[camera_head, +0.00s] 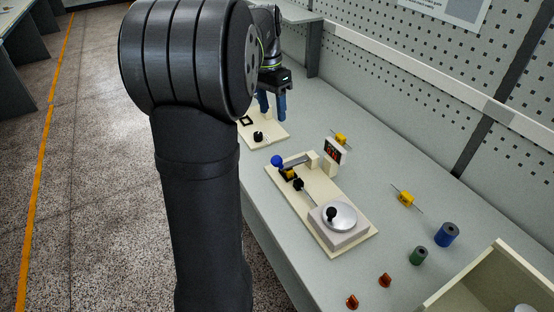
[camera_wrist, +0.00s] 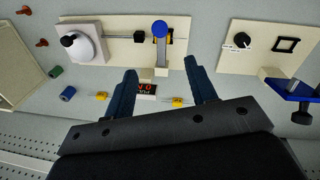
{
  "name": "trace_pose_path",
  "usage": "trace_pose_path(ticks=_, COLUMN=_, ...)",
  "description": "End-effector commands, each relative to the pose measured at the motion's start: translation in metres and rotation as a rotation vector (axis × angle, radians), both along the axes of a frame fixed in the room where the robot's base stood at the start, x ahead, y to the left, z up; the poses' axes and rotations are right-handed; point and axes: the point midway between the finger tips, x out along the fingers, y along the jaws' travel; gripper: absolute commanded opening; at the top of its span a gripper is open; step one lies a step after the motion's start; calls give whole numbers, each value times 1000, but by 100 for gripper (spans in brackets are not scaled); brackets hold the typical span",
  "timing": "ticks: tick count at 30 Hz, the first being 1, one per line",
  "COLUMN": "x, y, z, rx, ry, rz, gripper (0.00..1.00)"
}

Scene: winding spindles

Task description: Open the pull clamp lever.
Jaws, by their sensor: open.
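A lever with a blue ball knob (camera_head: 277,160) and a grey arm lies across the cream board (camera_head: 350,226), beside a cream block. In the wrist view the blue knob (camera_wrist: 160,28) is at the top centre, with its grey arm running down toward the block. I cannot tell for sure that this is the pull clamp lever. My gripper (camera_head: 273,117) has blue fingers pointing down near the farther board, apart from the lever. In the wrist view my gripper (camera_wrist: 159,66) is open and empty, with the lever's arm showing between its fingers.
A second board (camera_head: 270,132) has a black dial. Yellow parts (camera_head: 406,199), blue and green spools (camera_head: 447,234) and a bin (camera_head: 500,272) stand right.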

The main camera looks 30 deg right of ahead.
Motion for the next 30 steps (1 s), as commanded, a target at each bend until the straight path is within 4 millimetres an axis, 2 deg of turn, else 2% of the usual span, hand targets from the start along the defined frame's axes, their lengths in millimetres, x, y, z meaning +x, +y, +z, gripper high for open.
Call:
trace_pose_path(ticks=4, x=0, y=0, z=-6, rx=-1, ry=2, rz=-28, gripper=52)
trace_pose_path(ticks=8, x=-3, y=0, z=-24, rx=0, ry=3, rz=-27, gripper=52)
trace_pose_path(ticks=24, x=-16, y=-3, z=-139, rx=1, ry=4, rz=-25, gripper=52)
trace_pose_path(ticks=30, x=-19, y=-4, z=-164, rx=-1, ry=3, rz=-25, gripper=52)
